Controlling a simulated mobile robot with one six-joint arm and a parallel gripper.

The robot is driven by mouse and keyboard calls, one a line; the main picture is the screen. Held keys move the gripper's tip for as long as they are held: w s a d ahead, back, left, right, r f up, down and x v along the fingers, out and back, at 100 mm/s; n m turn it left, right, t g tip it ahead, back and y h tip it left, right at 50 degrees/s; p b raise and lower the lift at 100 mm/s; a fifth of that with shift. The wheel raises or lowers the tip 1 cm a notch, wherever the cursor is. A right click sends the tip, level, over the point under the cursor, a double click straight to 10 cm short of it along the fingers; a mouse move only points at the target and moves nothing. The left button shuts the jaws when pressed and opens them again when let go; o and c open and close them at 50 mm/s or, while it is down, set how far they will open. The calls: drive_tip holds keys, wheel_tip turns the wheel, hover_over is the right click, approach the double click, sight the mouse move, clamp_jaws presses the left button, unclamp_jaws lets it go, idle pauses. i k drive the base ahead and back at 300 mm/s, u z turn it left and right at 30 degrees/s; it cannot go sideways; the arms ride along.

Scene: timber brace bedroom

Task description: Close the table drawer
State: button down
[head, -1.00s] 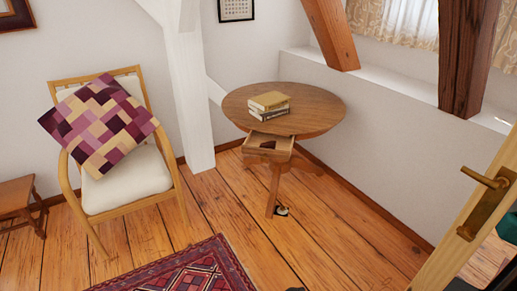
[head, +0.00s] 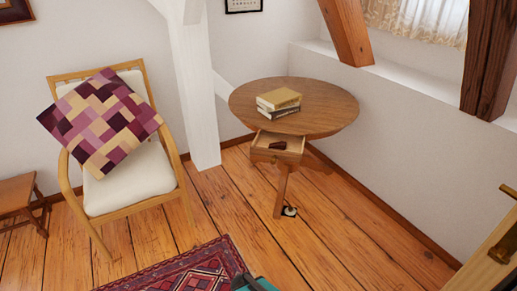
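A round wooden table (head: 330,112) stands near the corner by the right wall. Its small drawer (head: 277,159) sticks out from under the near side of the tabletop. The drawer is open and a dark brown object (head: 278,145) lies in it. Two books (head: 279,100) are stacked on the tabletop above the drawer. A dark and teal shape (head: 252,283) at the bottom edge looks like part of my arm. My gripper's fingers cannot be made out.
An armchair (head: 130,187) with a patchwork cushion (head: 100,122) stands at left, beside a low wooden stool (head: 17,197). A patterned rug (head: 180,270) lies in front. A door (head: 490,255) is at lower right.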

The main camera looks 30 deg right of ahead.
sight(295, 147)
drive_tip(key=u, duration=0.3)
drive_tip(key=i, duration=0.95)
drive_tip(key=z, duration=0.05)
